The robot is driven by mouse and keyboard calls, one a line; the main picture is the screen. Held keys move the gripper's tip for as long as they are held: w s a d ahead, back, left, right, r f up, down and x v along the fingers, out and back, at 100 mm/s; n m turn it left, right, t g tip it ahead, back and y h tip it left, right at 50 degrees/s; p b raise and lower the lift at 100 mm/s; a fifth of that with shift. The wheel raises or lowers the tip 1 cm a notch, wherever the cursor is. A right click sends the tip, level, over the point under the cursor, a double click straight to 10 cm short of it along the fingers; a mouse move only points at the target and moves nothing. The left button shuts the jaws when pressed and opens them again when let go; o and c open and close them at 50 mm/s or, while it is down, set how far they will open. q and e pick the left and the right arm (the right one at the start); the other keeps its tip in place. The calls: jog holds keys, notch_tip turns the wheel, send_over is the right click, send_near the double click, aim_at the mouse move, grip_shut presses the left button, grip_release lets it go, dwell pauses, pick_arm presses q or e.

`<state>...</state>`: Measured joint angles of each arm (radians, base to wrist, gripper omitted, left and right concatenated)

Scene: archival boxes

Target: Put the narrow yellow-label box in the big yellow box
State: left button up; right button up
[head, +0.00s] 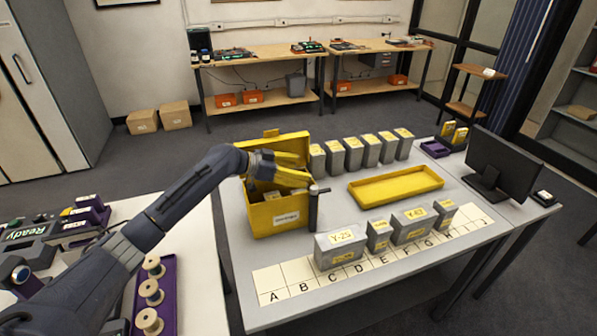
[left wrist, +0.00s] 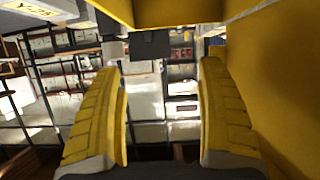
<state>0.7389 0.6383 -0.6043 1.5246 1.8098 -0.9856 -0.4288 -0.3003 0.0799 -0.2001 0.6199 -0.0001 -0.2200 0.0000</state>
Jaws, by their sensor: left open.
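The big yellow box (head: 278,217) stands open near the left edge of the central table. My left gripper (head: 303,170) is at its opening, with its yellow fingers pointing right. The left wrist view shows the fingers (left wrist: 162,115) apart with nothing between them, and yellow box wall (left wrist: 285,70) close on the right. Two narrow grey boxes with yellow labels stand in the front row, one left of centre (head: 378,240) and one at the right (head: 444,218). The inside of the big box is mostly hidden. My right gripper is not in view.
Wider boxes, one labelled Y-25 (head: 341,255), share the front row above a lettered strip (head: 300,289). Several grey boxes (head: 354,157) stand in a back row. A shallow yellow tray (head: 395,186) lies between. A monitor (head: 503,163) stands at right.

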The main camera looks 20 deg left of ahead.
pick_arm(q)
jog(key=v, duration=1.2)
jog(key=shift+r, duration=0.45)
